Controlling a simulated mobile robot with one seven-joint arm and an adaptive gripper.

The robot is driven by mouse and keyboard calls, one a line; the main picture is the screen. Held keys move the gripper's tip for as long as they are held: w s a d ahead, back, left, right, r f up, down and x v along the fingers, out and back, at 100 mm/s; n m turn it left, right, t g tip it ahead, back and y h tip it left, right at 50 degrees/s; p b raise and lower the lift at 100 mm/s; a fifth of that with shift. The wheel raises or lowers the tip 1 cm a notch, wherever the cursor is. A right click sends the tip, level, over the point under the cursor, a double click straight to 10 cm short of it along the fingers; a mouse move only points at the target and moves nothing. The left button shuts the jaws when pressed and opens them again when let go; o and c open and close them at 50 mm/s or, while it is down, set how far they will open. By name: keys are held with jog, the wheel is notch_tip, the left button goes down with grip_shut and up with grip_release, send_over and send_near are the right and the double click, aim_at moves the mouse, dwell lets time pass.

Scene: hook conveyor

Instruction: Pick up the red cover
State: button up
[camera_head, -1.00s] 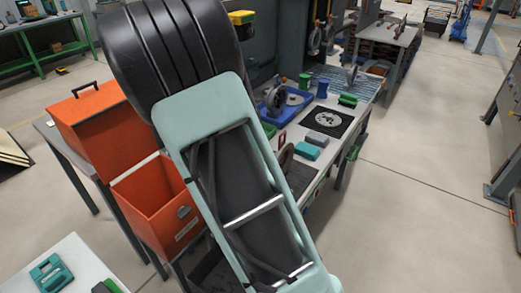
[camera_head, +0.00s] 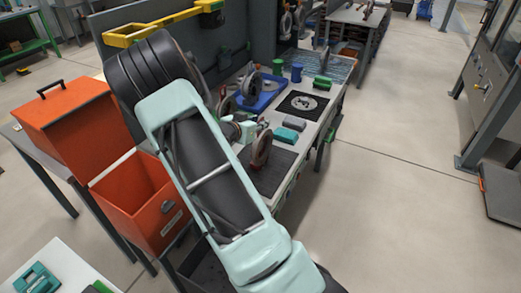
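A dull red, round cover-like part (camera_head: 262,152) stands upright on a dark mat on the long workbench; I take it for the red cover. My arm crosses the middle of the view and hides part of the bench. My gripper (camera_head: 263,126) seems to show just past the arm's edge, above the bench and close behind the red part in the picture. It is small here, and I cannot tell whether its fingers are open or whether it touches anything.
A blue tray (camera_head: 262,98) with grey parts, a black mat with a pale disc (camera_head: 303,103), and teal (camera_head: 287,135) and grey blocks lie on the bench. An open orange box (camera_head: 135,200) is at left. A yellow beam (camera_head: 150,28) hangs above.

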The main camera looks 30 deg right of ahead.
jog(key=shift+x, duration=0.8)
jog(key=shift+c, duration=0.4)
grip_shut()
jog(key=shift+w+r, duration=0.15)
jog(key=shift+r, duration=0.05)
